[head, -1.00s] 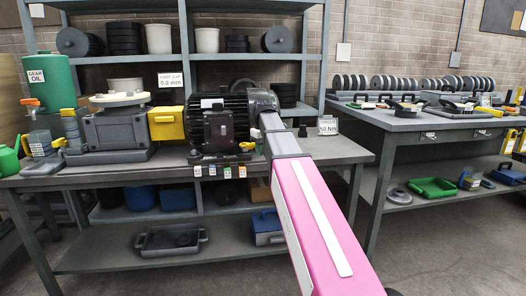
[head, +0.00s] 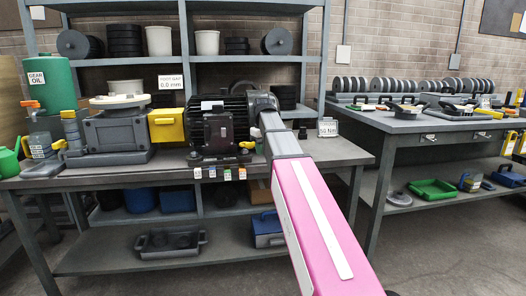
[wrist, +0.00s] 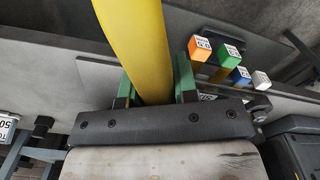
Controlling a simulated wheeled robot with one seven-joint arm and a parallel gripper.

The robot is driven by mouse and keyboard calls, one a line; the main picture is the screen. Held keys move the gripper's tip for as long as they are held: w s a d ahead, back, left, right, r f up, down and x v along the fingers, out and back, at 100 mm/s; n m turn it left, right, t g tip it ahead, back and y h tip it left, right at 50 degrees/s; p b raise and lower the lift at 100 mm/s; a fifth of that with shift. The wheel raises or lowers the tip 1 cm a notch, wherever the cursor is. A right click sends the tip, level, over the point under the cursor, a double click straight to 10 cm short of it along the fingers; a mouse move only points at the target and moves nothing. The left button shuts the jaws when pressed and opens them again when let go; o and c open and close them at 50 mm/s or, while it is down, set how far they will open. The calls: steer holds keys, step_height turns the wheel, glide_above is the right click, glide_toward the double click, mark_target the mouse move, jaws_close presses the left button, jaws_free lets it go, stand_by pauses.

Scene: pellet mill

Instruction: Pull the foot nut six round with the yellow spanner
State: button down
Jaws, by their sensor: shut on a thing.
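The yellow spanner (wrist: 138,40) runs up out of my gripper (wrist: 156,82) in the wrist view. The two green fingers are shut on its handle, one on each side. The spanner's far end is outside the wrist view. In the head view a small yellow piece (head: 247,145) shows at the lower right of the dark finned motor (head: 221,122); I cannot tell whether it is the spanner. My arm hides my gripper there. I cannot make out foot nut six in either view.
Orange (wrist: 200,47), green (wrist: 230,53), blue (wrist: 241,76) and white (wrist: 261,80) tags stand near the spanner. A grey gearbox (head: 112,133) and a yellow box (head: 166,124) are left of the motor. A torque card (head: 328,127) stands right.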

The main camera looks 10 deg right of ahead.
steer(key=shift+r, duration=0.3)
steer(key=shift+r, duration=1.45)
